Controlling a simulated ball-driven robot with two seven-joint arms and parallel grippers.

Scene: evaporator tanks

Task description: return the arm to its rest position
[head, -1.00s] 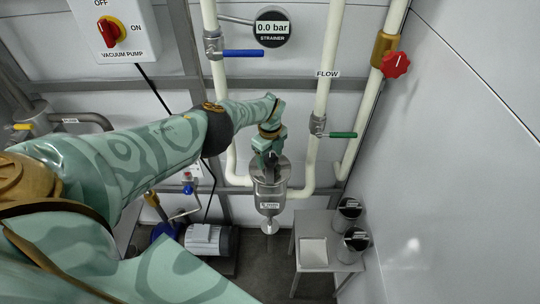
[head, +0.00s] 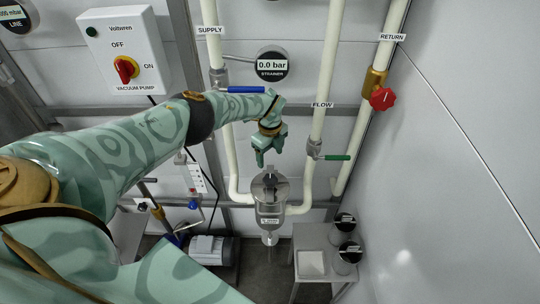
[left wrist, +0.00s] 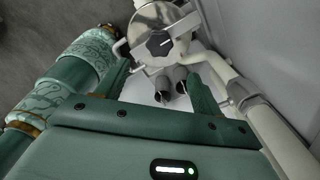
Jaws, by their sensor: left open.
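My left arm (head: 110,145) reaches in from the left of the head view, patterned in green. Its gripper (head: 268,160) points down above the metal strainer housing (head: 270,208), apart from its lid. In the left wrist view the two green fingers (left wrist: 160,88) are spread with nothing between them. The strainer's round lid with a dark knob (left wrist: 160,42) shows beyond the fingertips. My right gripper is not in view.
The supply pipe with a blue-handled valve (head: 245,89) stands left of the gripper, the flow pipe with a green-handled valve (head: 335,157) right. A small metal table (head: 312,262) with dark-topped canisters (head: 345,222) stands lower right. The vacuum pump switch box (head: 127,55) hangs upper left.

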